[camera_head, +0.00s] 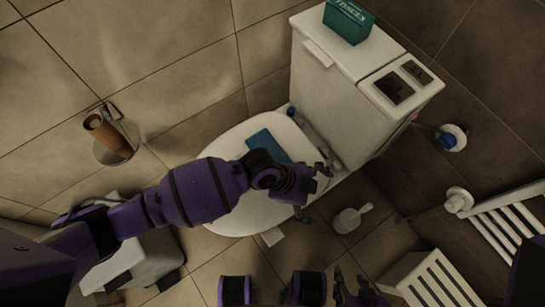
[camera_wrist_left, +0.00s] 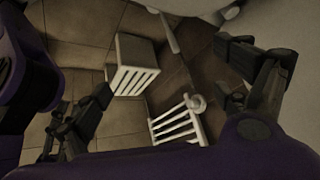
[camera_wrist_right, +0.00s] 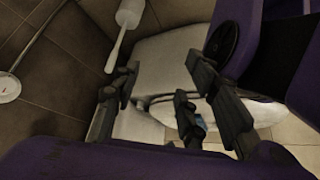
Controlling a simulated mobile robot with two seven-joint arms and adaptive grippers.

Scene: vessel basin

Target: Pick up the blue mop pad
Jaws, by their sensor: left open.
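The blue mop pad (camera_head: 268,144) lies on the closed white toilet lid (camera_head: 225,146) in the head view. My left arm crosses over the lid, and its wrist hides the pad's lower right part. My left gripper (camera_head: 314,186) is right of and below the pad, over the lid's right edge; I see no contact with the pad. In the left wrist view, its fingers (camera_wrist_left: 165,85) are spread with nothing between them. My right gripper (camera_head: 360,292) is low in the head view, away from the pad. In the right wrist view, its fingers (camera_wrist_right: 160,85) stand apart and look empty.
A teal box (camera_head: 348,20) stands on the white cistern (camera_head: 345,62). A white slatted stool (camera_head: 430,283) and white slatted rack (camera_head: 510,222) are at the lower right. A white scoop-like item (camera_head: 351,218) lies on the floor. A brown roll (camera_head: 103,128) hangs at the left wall.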

